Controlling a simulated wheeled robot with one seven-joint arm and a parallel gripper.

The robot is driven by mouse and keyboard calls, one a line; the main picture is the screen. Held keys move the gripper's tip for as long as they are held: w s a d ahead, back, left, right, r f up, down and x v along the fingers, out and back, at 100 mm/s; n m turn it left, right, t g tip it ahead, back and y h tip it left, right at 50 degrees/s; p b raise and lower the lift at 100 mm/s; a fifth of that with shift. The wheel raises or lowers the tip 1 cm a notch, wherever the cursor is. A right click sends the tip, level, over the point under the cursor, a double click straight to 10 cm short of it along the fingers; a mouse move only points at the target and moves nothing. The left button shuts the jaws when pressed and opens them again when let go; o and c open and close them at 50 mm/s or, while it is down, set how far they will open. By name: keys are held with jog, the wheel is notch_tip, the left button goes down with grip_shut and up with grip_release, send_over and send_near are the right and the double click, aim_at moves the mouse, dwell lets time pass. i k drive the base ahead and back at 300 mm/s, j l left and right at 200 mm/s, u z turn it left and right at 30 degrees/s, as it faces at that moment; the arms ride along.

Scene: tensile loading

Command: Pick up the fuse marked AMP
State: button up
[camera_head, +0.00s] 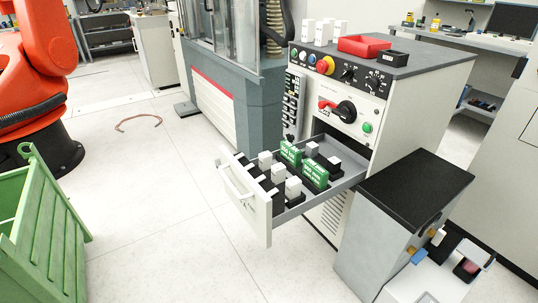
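An open drawer (263,226) juts from the white control cabinet (425,95). Inside it stand several small blocks, some white or grey on black bases. Two green blocks with white lettering stand among them, one farther back (290,153) and one nearer the right side (315,174). Three white blocks (322,34) stand upright on the cabinet top. The lettering is too small to read, so I cannot tell which fuse is marked AMP. My gripper is not in view.
A red tray (363,45) and a small black box (393,62) sit on the cabinet top. A black-topped grey box (415,187) stands right of the drawer. A green crate (40,235) and an orange robot arm (45,45) are left.

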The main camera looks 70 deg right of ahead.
aim_at(278, 170)
jog(key=z, duration=0.4)
jog(key=i+z, duration=0.1)
jog(key=z, duration=0.35)
jog(key=l+z, duration=0.1)
jog(key=z, duration=0.75)
jog(key=i+z, duration=0.1)
jog(key=z, duration=0.3)
jog(key=j+z, duration=0.1)
jog(key=z, duration=0.35)
jog(key=i+j, duration=0.55)
jog(key=i+j+z, duration=0.1)
jog(key=i+j, duration=0.45)
jog(key=j, duration=0.15)
